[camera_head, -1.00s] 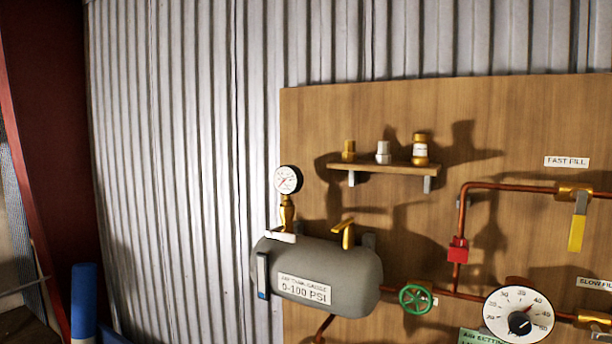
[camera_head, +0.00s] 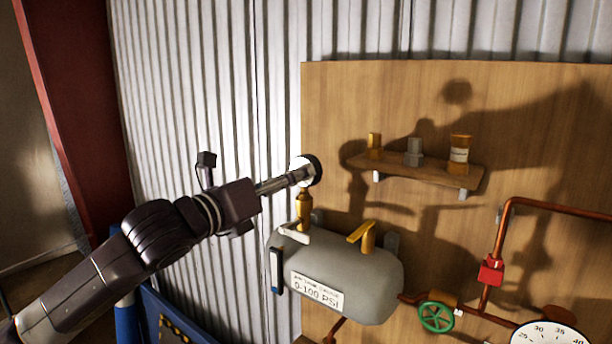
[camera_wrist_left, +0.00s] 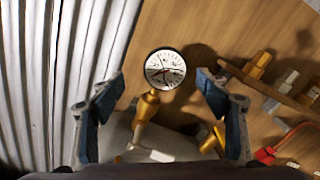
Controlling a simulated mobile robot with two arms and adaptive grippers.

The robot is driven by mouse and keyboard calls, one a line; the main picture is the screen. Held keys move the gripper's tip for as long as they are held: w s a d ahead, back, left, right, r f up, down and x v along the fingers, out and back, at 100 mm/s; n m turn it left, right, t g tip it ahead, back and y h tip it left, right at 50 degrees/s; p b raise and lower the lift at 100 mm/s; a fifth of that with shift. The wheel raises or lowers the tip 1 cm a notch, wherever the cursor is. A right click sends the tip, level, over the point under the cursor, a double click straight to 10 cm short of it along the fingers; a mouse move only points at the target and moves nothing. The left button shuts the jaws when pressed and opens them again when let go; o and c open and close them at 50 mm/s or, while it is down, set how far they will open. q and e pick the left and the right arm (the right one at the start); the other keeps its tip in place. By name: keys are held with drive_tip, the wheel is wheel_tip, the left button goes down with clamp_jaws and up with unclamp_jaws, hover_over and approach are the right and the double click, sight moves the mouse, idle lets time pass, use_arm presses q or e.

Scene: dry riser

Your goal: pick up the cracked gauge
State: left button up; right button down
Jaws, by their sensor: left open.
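The gauge (camera_wrist_left: 165,69) has a round white dial with a dark rim and sits on a brass stem (camera_head: 304,210) on top of the grey tank (camera_head: 375,275). In the head view my left gripper (camera_head: 300,174) covers most of the gauge (camera_head: 316,170). In the left wrist view my left gripper (camera_wrist_left: 160,100) is open, with one blue-padded finger on each side and the gauge centred a little beyond the fingertips. I cannot tell whether a finger touches it. Cracks in the dial are too small to make out. My right gripper is not in view.
A small wooden shelf (camera_head: 420,172) with several fittings is right of the gauge. A yellow-handled valve (camera_head: 365,235) stands on the tank. A green handwheel (camera_head: 435,316) and copper pipes (camera_head: 560,208) are further right. Corrugated wall (camera_head: 200,100) stands behind.

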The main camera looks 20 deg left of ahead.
sight(304, 186)
use_arm(q)
drive_tip(key=p+x, duration=0.1)
drive_tip(key=x, duration=0.2)
drive_tip(key=p+x, duration=0.1)
drive_tip(key=shift+w+d+r+p, duration=0.2)
drive_tip(key=shift+d+r+p, duration=0.15)
drive_tip(key=shift+d+r, duration=0.1)
drive_tip(key=shift+w+d+f, duration=0.1)
drive_tip(key=shift+w+f, duration=0.05)
drive_tip(key=shift+w, duration=0.3)
drive_tip(key=shift+c, duration=0.8)
drive_tip(key=c, duration=1.3)
